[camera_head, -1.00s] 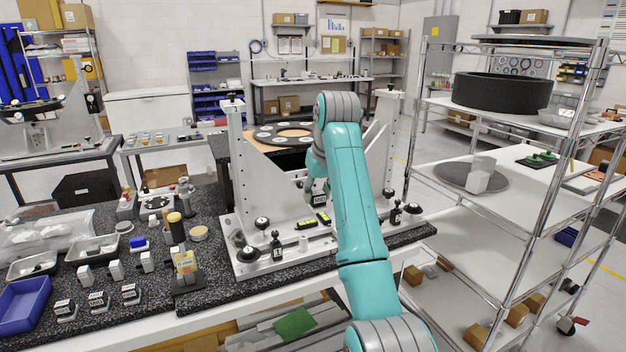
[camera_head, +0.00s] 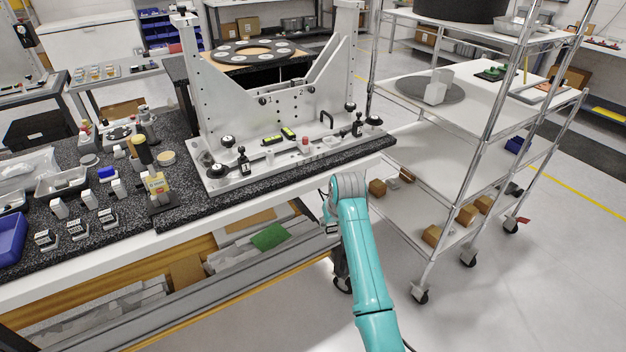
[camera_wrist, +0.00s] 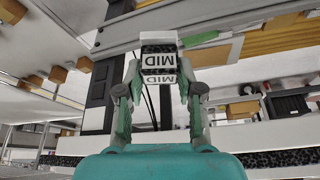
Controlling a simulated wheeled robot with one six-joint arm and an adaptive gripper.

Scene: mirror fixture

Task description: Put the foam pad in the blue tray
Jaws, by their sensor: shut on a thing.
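My gripper (camera_wrist: 158,78) is shut on a small block marked MID (camera_wrist: 158,61), white with a dark, rough-looking part. I cannot tell for sure whether this block is the foam pad. In the head view my gripper (camera_head: 329,218) is low, just off the bench's front edge, partly hidden by my arm; the block does not show clearly there. The blue tray (camera_head: 12,240) lies on the speckled bench top at the far left edge, partly cut off, well away from my gripper. It does not show in the wrist view.
Small labelled blocks (camera_head: 75,229), a yellow-tagged stand (camera_head: 158,188) and bottles crowd the bench near the tray. A wire-frame cart (camera_head: 440,170) stands close on the right.

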